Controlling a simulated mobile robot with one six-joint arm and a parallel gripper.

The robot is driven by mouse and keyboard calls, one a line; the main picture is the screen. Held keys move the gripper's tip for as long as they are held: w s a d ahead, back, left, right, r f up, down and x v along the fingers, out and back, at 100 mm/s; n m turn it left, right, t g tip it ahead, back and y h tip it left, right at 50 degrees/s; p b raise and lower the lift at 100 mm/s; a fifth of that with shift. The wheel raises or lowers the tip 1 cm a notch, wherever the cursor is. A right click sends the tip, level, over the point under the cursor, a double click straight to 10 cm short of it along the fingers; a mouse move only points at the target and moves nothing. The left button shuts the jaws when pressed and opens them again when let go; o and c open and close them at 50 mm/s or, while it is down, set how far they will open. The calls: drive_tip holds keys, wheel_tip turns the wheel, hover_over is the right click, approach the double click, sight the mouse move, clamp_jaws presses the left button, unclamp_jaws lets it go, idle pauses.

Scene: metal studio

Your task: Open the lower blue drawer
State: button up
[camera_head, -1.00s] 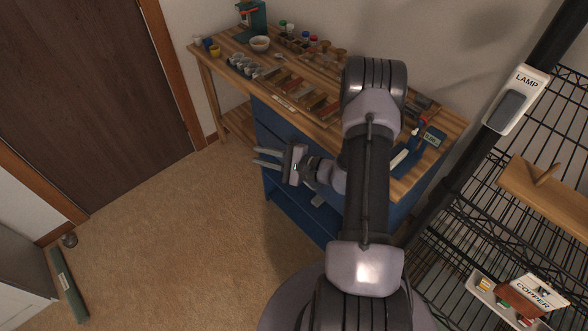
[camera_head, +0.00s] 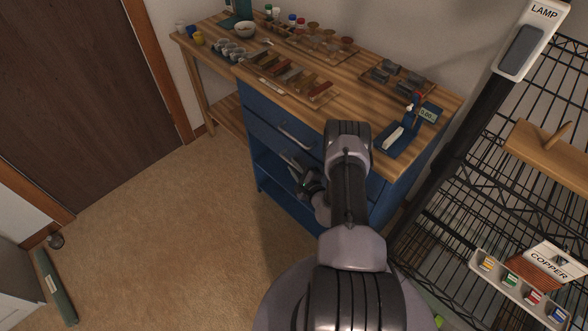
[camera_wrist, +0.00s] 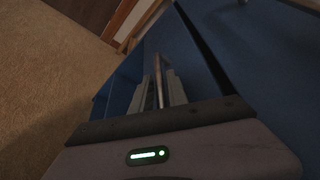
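The blue cabinet (camera_head: 262,158) stands under the wooden workbench. The upper drawer has a metal handle (camera_head: 295,137). Below it is the lower blue drawer (camera_wrist: 200,75), whose front looks flush with the cabinet in the wrist view. A dark seam separates the two fronts there. My gripper (camera_head: 293,161) is at the lower drawer's front. In the wrist view its fingers (camera_wrist: 159,92) lie one on each side of the lower drawer's metal handle (camera_wrist: 158,66). Whether both fingers press on the bar is too small to tell. My arm hides the drawer's right part.
The workbench top (camera_head: 345,88) holds paint pots, trays and tools. An open blue shelf (camera_head: 278,182) is below the drawers.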

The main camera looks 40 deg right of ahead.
drive_tip(key=shift+w, duration=0.35)
drive_tip(key=shift+c, duration=0.4)
clamp_jaws()
idle(0.9)
